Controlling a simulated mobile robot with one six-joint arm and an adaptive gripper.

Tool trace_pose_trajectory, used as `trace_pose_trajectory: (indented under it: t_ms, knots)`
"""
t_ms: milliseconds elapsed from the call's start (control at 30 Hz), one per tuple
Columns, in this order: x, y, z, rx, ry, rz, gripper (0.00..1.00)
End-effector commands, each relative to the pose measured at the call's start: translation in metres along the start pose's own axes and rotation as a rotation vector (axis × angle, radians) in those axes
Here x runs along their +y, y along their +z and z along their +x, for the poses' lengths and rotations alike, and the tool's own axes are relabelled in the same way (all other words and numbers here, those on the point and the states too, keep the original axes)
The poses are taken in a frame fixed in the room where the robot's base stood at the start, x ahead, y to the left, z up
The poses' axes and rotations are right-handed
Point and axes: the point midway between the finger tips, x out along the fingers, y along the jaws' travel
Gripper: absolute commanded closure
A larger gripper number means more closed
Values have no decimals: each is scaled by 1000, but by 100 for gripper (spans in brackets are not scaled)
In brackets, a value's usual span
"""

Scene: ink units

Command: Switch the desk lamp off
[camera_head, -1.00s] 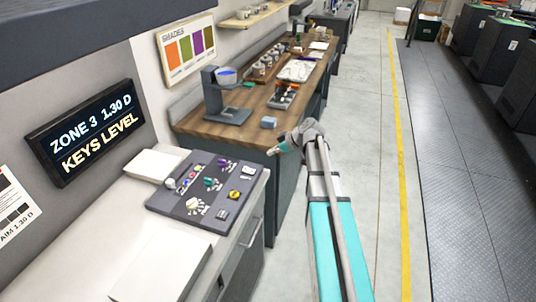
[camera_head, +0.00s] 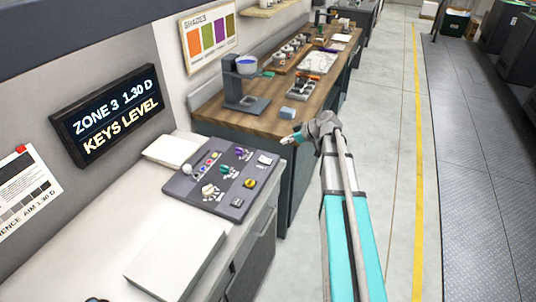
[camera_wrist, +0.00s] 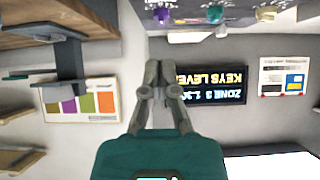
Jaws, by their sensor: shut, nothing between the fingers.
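I cannot make out a desk lamp for certain in either view. A grey control panel (camera_head: 190,188) with coloured knobs lies on the pale counter in the head view; its knobs also show along the top of the upside-down wrist view, with a purple knob (camera_wrist: 161,14) and a green knob (camera_wrist: 215,13). My gripper (camera_head: 289,139) is shut and empty, in the air near the front corner of the wooden bench, beyond and right of the panel. In the wrist view my gripper (camera_wrist: 161,72) points toward the wall, touching nothing visible.
A lit sign (camera_head: 108,112) and a colour-swatch board (camera_head: 210,39) hang on the wall. A white slab (camera_head: 176,257) lies on the near counter. The aisle floor (camera_head: 395,190) is clear.

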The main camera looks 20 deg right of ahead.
Motion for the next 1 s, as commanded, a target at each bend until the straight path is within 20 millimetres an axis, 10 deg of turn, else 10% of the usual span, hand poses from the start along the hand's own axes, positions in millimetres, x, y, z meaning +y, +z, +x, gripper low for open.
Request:
trace_pose_trajectory:
  t_ms: [1000]
  knots:
    - [1, 3, 98, 0, -1, -1, 100]
